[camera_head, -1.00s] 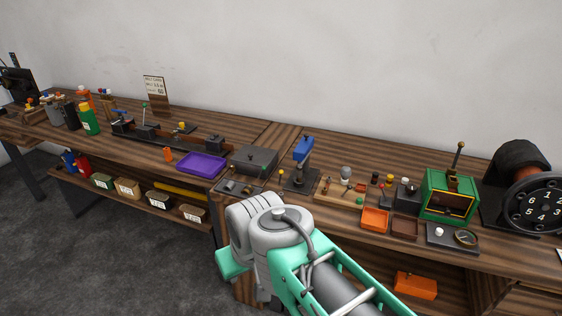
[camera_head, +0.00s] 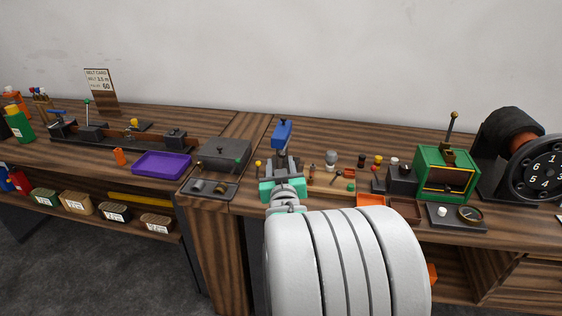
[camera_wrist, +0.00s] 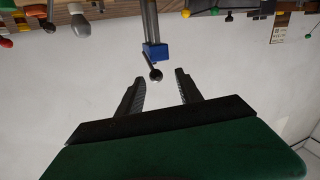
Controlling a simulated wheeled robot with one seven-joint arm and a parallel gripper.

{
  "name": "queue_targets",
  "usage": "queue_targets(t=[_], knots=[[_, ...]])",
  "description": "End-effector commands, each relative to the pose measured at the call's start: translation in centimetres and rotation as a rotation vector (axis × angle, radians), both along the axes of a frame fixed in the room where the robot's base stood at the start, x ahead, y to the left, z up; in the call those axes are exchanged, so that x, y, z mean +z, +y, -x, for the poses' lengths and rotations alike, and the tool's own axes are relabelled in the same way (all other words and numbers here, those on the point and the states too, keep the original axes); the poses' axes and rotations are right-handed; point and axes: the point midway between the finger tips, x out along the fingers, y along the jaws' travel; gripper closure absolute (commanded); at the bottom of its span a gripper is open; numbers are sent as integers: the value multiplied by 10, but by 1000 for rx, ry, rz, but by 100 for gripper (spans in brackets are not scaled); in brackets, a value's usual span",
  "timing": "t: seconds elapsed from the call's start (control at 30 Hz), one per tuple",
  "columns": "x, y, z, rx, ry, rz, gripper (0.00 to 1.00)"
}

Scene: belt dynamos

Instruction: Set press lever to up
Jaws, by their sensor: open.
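The press (camera_head: 281,134) has a blue head on a grey column and stands on the bench near the middle of the head view. In the wrist view, which is upside down, its blue head (camera_wrist: 155,52) shows with the short dark press lever (camera_wrist: 150,64) ending in a round black knob. My gripper (camera_wrist: 160,77) is open, with one finger on each side of the knob in that view. I cannot tell whether a finger touches it. In the head view my gripper (camera_head: 283,166) is in front of the press and hides its lower part.
A dark grey box (camera_head: 223,153) and a purple tray (camera_head: 162,165) lie left of the press. Small parts and a green-framed device (camera_head: 445,173) stand to the right. A black dial wheel (camera_head: 540,190) is at the far right. The wall behind is bare.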

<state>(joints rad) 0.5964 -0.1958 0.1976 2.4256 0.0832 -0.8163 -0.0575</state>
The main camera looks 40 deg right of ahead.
Motion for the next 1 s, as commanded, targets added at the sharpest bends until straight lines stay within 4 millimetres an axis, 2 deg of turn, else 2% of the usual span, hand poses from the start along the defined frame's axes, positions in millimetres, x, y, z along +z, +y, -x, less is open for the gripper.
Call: queue_targets(t=[0.07,0.17,0.4,0.6,0.87,1.0], knots=[[1,-7,3,-13,-22,22,57],[4,-13,-4,-14,-28,27,57],[4,-39,-39,-12,-26,26,57],[4,-53,-57,-10,-27,26,57],[4,-54,-58,-10,-28,27,58],[4,-53,-58,-10,-28,27,70]])
